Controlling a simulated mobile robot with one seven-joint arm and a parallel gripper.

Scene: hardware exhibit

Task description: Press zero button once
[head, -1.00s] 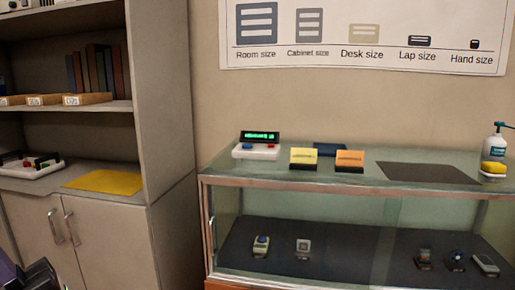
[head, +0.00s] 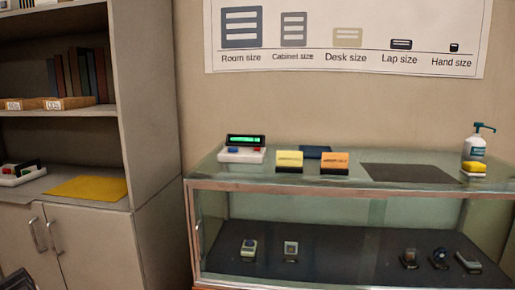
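A white device (head: 242,154) with a green lit display (head: 245,140) stands on the left part of the glass counter top. It has a blue button (head: 233,150) and a red button (head: 257,150) on its front. No label on either button is legible, so I cannot tell which is the zero button. Another white device (head: 18,174) with a dark display is partly in view on the shelf at left. A dark part of my arm (head: 20,281) shows at the bottom left corner, far from the counter device. Its fingertips cannot be made out.
The glass display case (head: 340,190) holds several small devices. On its top are a yellow block (head: 289,160), an orange block (head: 335,162), a dark mat (head: 410,173), a pump bottle (head: 476,146) and a yellow sponge (head: 474,168). A shelf unit (head: 150,110) stands left.

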